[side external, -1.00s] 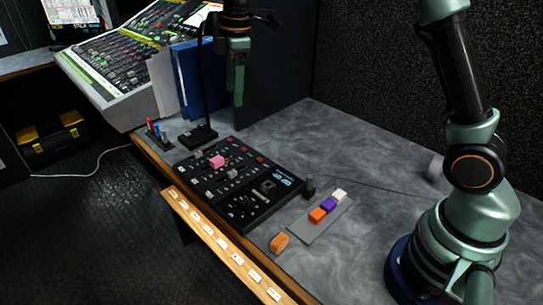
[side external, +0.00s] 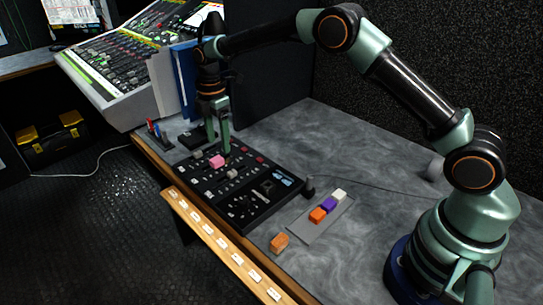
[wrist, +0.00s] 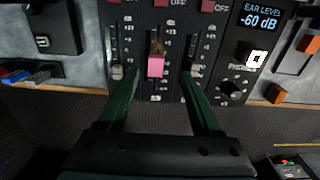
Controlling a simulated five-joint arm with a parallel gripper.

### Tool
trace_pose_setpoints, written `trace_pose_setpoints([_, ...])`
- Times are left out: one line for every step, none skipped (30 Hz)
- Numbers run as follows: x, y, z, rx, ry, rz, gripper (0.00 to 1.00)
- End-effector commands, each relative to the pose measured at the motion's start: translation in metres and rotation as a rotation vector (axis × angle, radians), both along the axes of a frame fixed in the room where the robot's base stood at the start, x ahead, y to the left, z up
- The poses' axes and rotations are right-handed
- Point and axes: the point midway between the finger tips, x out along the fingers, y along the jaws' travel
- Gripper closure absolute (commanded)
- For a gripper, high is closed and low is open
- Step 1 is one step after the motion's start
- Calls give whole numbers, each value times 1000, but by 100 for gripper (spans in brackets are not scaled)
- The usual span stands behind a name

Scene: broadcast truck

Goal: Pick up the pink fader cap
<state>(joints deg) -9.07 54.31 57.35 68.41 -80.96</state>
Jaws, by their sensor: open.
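The pink fader cap (side external: 216,161) sits on the black fader panel (side external: 245,213), toward its far left part. In the wrist view the pink cap (wrist: 155,66) is on the middle fader slot, ahead of and between my fingers. My gripper (side external: 217,143) is open, with its two green fingers pointing down just above and beside the cap. In the wrist view my gripper (wrist: 160,95) shows a finger on each side of the cap, with a gap to both. I cannot tell whether a fingertip touches the panel.
Grey caps stand near the pink one, one at a nearby slot (side external: 232,174). A grey strip (side external: 305,235) holds orange, purple and white caps, and an orange block (side external: 279,243) lies at the table's front edge. Blue binders (side external: 187,82) and a mixing console (side external: 120,60) stand behind.

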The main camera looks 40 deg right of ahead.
Motion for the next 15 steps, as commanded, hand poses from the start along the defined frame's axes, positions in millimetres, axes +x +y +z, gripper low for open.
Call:
trace_pose_setpoints([0,0,-3,0,0,-1,34])
trace_pose_setpoints([0,0,-4,0,-1,-1,34])
trace_pose_setpoints([1,-1,-7,0,0,-1,34])
trace_pose_setpoints([1,-1,-10,0,1,-1,34])
trace_pose_setpoints([1,-2,-14,0,2,-1,34])
trace_pose_setpoints([3,-3,-19,0,3,-1,34])
trace_pose_setpoints([4,-4,-24,0,2,-1,34])
trace_pose_setpoints([5,-5,-29,0,2,-1,34])
trace_pose_setpoints([6,-6,-34,0,2,-1,34])
trace_pose_setpoints([6,-6,-39,0,3,-1,34])
trace_pose_setpoints([6,-5,-42,0,2,0,34])
trace_pose_setpoints([6,-5,-46,0,1,0,34])
trace_pose_setpoints([6,-5,-49,0,1,0,34])
trace_pose_setpoints([5,-5,-51,0,1,-1,34])
trace_pose_setpoints([5,-5,-53,0,1,-1,34])
